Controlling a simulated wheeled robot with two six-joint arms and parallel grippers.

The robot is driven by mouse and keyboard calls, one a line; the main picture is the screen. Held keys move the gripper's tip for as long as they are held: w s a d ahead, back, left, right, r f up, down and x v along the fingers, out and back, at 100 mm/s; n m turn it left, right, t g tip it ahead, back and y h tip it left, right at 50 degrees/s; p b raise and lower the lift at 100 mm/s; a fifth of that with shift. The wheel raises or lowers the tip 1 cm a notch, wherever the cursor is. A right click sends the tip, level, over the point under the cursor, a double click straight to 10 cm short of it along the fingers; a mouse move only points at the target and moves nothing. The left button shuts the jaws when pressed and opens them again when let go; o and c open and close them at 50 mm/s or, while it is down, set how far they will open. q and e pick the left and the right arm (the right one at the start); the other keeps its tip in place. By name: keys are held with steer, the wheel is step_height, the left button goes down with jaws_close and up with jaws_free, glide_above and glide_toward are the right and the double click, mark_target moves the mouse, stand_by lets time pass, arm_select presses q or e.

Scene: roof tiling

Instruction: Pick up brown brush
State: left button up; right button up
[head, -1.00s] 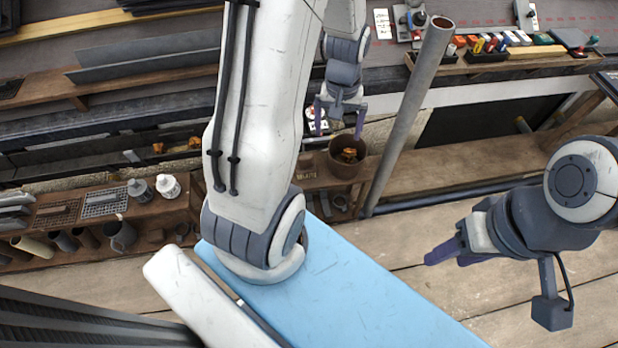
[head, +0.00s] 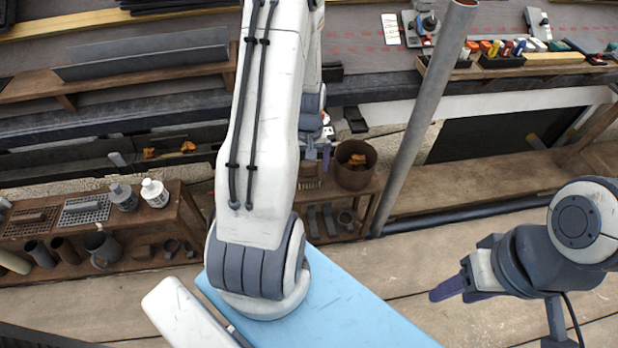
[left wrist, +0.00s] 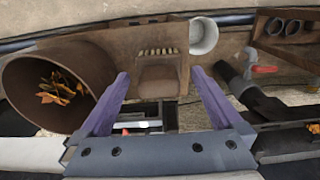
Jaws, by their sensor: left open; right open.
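The brown brush (left wrist: 160,77), with a row of pale bristles, lies on the brown wooden shelf in the left wrist view. It shows between the two purple fingers of my left gripper (left wrist: 159,76), which is open and empty; I cannot tell the height gap. In the head view the brush (head: 308,174) is partly hidden behind my left arm, beside the brown bucket. My left gripper (head: 318,158) is mostly hidden there too. My right gripper (head: 462,289) is open and empty over the wooden floor, far from the brush.
The brown bucket (head: 355,178) holding orange leaves stands just beside the brush. A grey pole (head: 420,115) leans to its right. A light cup (left wrist: 203,35) and a red-handled tool (left wrist: 264,69) are near the brush. A blue board (head: 365,305) lies below my left arm.

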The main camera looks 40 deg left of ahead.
mark_target(309, 174)
arm_select(q)
step_height(309, 174, down, 4)
steer(key=shift+w+f+b, duration=0.1)
steer(key=shift+f+b, duration=0.15)
steer(key=shift+b, duration=0.95)
steer(key=shift+r, duration=0.1)
steer(key=c, duration=1.3)
steer(key=shift+o, duration=0.2)
steer(key=shift+r, duration=0.15)
step_height(309, 174, up, 4)
steer(key=p, duration=0.3)
steer(key=shift+r, duration=0.15)
steer(key=s+d+r+p, duration=0.4)
steer(key=s+d+r, duration=0.1)
steer(key=d, duration=0.5)
steer(key=shift+s+r+p, duration=0.35)
steer(key=shift+s+r, duration=0.05)
steer(key=shift+r, duration=0.3)
